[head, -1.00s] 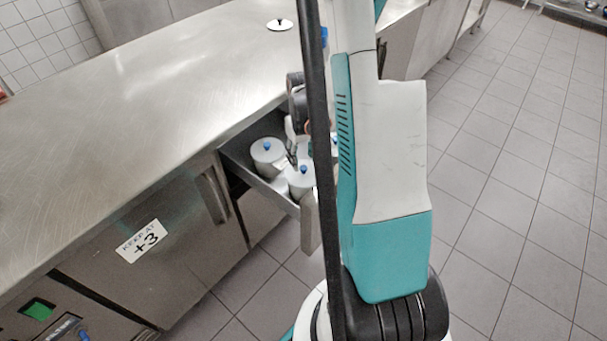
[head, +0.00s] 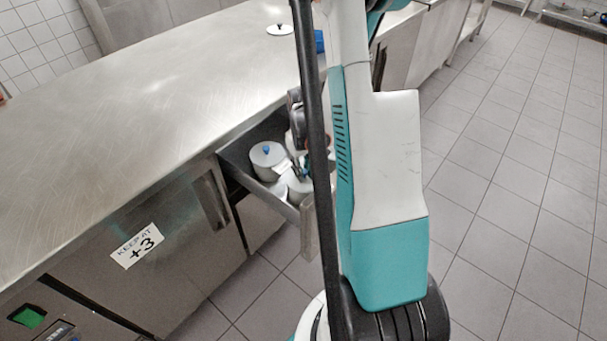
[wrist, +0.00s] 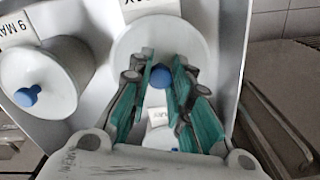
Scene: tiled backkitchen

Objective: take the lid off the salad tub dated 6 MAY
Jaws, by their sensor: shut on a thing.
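My gripper (wrist: 160,84) is shut on the blue knob (wrist: 157,75) of a round white lid (wrist: 130,45) in the middle of the wrist view. The label (wrist: 150,8) beside this lid is cut off by the frame edge and shows only "AY", so its day cannot be read. I cannot tell if the lid is raised off its tub. Left of it is another lidded tub (wrist: 45,80) with a blue knob, labelled 9 MAY (wrist: 15,30). A further white lid (wrist: 160,138) shows partly below, between my fingers, its label mostly hidden.
The tubs stand close together in an open steel drawer (head: 235,160) under the counter (head: 130,110). Drawer walls rise close beside the tubs. A pan lid with a dark knob (head: 280,29) and a blue object (head: 319,41) are on the counter.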

